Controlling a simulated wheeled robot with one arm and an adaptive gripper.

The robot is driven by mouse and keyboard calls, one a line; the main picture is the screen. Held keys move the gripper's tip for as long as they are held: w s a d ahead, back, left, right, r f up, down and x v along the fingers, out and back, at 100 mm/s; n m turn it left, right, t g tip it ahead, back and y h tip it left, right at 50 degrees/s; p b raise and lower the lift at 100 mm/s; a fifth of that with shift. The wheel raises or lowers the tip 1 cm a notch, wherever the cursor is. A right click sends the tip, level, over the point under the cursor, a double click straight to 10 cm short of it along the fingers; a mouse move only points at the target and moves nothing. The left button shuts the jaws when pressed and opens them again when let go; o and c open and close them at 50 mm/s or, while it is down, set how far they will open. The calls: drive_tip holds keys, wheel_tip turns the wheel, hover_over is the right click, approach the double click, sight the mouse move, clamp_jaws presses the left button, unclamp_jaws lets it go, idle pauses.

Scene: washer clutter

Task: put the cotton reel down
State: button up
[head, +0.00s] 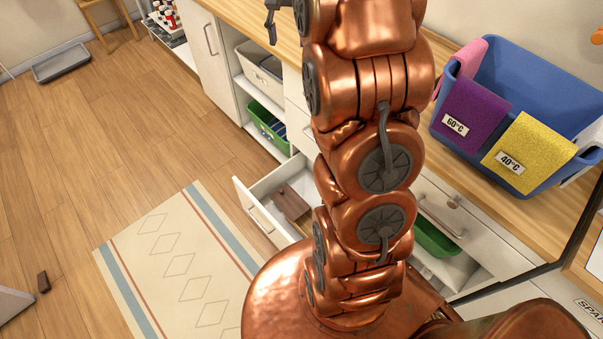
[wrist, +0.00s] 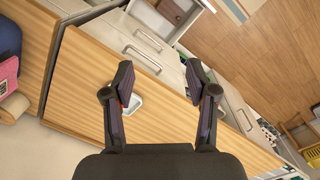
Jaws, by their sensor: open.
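My gripper (wrist: 160,82) is open in the wrist view, its two dark fingers wide apart over the wooden countertop (wrist: 85,75). No object shows between the fingertips. A small pale dish or tray (wrist: 134,105) lies on the counter beside the left finger, partly hidden by it. A bit of red shows at that finger's edge; I cannot tell what it is. I cannot make out a cotton reel for certain in either view. In the head view, dark parts of my gripper (head: 271,20) show at the top edge, and my copper arm hides much of the counter.
A blue basket (head: 560,85) with pink, purple and yellow cloths stands on the counter at right. An open drawer (head: 262,215) holds a brown box (head: 291,204). Another open drawer holds a green bin (head: 436,240). A patterned rug (head: 175,265) covers the floor.

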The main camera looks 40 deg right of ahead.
drive_tip(key=s+a+f+n, duration=0.2)
drive_tip(key=s+a+n, duration=0.3)
drive_tip(key=s+a, duration=0.95)
drive_tip(key=s+a+f+n, duration=0.2)
drive_tip(key=s+f, duration=0.1)
drive_tip(key=s, duration=0.5)
drive_tip(key=s+a+f+n+g, duration=0.1)
drive_tip(key=s+a+f+n, duration=0.1)
drive_tip(key=s, duration=0.5)
drive_tip(key=shift+s+a+f, duration=0.35)
drive_tip(key=shift+s+f, duration=0.05)
drive_tip(key=shift+f, duration=0.25)
